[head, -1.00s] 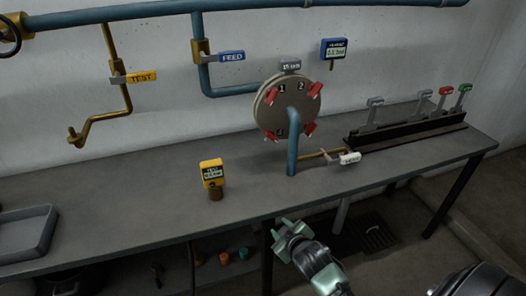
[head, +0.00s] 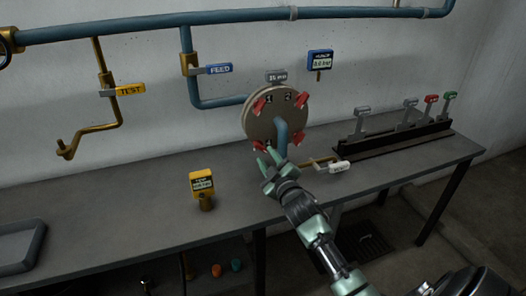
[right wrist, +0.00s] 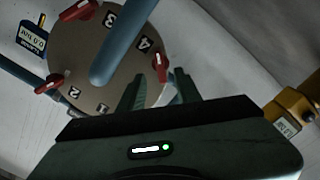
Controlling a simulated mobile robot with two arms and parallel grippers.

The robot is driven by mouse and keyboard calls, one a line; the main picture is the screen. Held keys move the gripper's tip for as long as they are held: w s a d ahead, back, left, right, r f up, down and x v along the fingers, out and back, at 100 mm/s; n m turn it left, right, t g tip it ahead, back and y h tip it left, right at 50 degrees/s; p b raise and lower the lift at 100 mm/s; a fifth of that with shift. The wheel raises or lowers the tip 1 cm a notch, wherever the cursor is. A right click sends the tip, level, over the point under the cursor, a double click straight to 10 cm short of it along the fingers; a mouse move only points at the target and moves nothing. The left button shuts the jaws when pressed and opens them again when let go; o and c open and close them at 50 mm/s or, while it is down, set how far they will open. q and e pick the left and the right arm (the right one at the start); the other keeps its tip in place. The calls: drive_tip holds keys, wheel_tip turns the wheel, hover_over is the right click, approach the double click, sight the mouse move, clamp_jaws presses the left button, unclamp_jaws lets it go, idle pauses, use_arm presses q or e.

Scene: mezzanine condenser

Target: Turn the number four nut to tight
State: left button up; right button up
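The round grey flange (head: 268,125) stands at the back of the bench with red nuts around its face and a blue pipe in front. The number four nut (head: 260,145) is the red one at its lower left. In the right wrist view this nut (right wrist: 161,66) sits beside the painted 4 and shows between and beyond the fingers. My right gripper (head: 268,160) is open just below and in front of it; its spread fingers also show in the right wrist view (right wrist: 158,82). Contact with the nut cannot be told. My left gripper is out of view.
A white-tagged brass valve handle (head: 334,167) lies just right of my right gripper. A yellow gauge (head: 203,184) stands on the bench to the left. A black rack (head: 395,139) with several coloured levers is at right. The front middle of the bench is clear.

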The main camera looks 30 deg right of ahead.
sight(262, 149)
drive_tip(key=shift+x, duration=2.1)
drive_tip(key=shift+f, duration=0.1)
clamp_jaws()
